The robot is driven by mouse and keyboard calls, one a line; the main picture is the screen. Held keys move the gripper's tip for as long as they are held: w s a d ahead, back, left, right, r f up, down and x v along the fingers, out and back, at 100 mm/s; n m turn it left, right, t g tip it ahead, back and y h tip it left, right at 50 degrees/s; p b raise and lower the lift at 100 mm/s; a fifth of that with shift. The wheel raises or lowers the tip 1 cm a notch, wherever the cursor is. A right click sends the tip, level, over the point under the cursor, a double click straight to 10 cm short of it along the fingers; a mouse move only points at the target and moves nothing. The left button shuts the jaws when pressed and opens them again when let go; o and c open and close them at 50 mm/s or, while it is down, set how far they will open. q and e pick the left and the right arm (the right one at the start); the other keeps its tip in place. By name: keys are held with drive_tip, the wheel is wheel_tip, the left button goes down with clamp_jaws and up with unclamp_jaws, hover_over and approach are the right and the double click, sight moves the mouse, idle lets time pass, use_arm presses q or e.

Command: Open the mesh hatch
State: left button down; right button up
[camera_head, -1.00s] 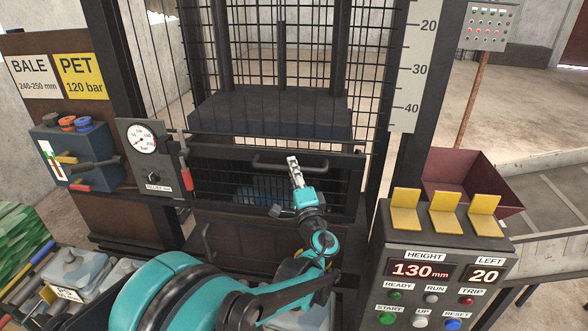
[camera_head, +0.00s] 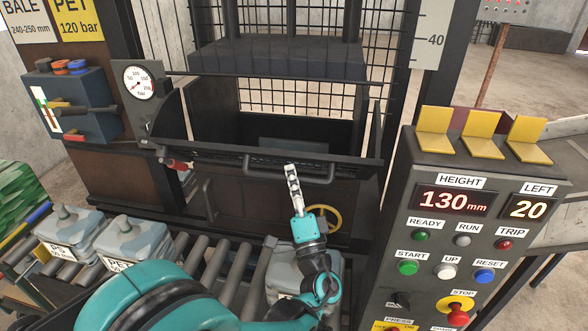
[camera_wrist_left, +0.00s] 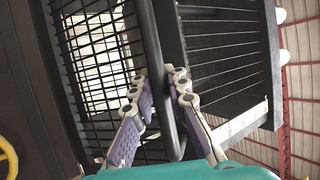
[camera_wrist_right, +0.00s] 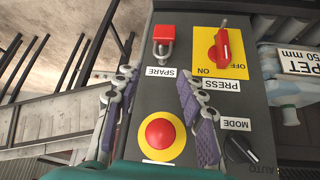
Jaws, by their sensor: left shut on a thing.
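The mesh hatch (camera_head: 225,155) on the front of the press is tipped outward and down, seen almost edge-on in the head view. Its mesh also shows in the left wrist view (camera_wrist_left: 100,62). My left gripper (camera_head: 291,172) is shut on the hatch's dark bar handle (camera_head: 318,178). In the left wrist view the handle (camera_wrist_left: 150,40) runs between the two fingers (camera_wrist_left: 160,95). The dark chamber behind the hatch is open to view. My right gripper (camera_wrist_right: 158,100) is open and empty, over a control panel; it is outside the head view.
A pressure gauge (camera_head: 138,83) stands left of the hatch. The control console (camera_head: 455,170) with its HEIGHT display is close on the right. Grey labelled blocks (camera_head: 135,243) sit on rollers at the lower left. A yellow handwheel (camera_head: 325,217) is below the hatch.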

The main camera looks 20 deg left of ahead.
use_arm(q)
drive_tip(key=shift+s+d+f+b, duration=0.1)
drive_tip(key=shift+s+f+b, duration=0.3)
drive_tip(key=shift+f, duration=0.3)
drive_tip(key=c, duration=1.5)
unclamp_jaws()
drive_tip(key=v, duration=0.7)
drive_tip(key=shift+s+d+f, duration=0.15)
drive_tip(key=shift+s+d, duration=0.05)
